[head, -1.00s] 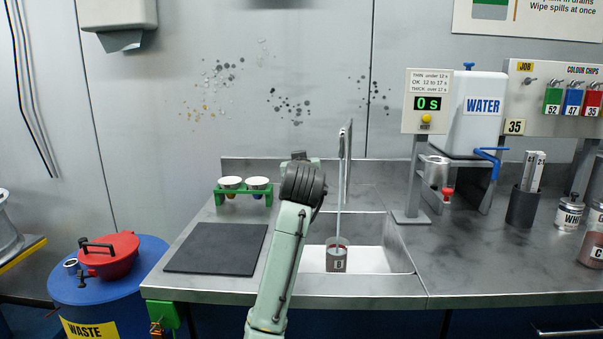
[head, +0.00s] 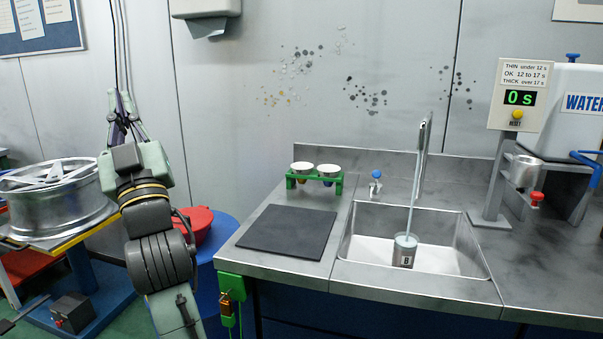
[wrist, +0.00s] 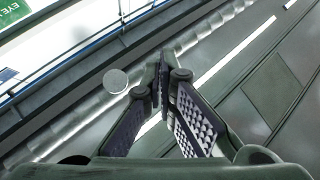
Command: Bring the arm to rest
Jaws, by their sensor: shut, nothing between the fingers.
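My gripper (head: 119,108) is raised on the left side of the head view, pointing up in front of the grey wall. Its fingers are together and hold nothing. In the wrist view the two fingertips (wrist: 166,84) meet, with only wall and ceiling-like panels behind them. My arm rises from the bottom of the head view and partly hides the red-lidded blue waste drum (head: 218,240).
A metal wheel (head: 60,205) on a yellow-edged stand is left of my arm. The steel bench to the right holds a dark mat (head: 287,231), a green cup rack (head: 314,181), and a sink with a cup marked B (head: 404,252). A timer post (head: 497,180) stands beyond.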

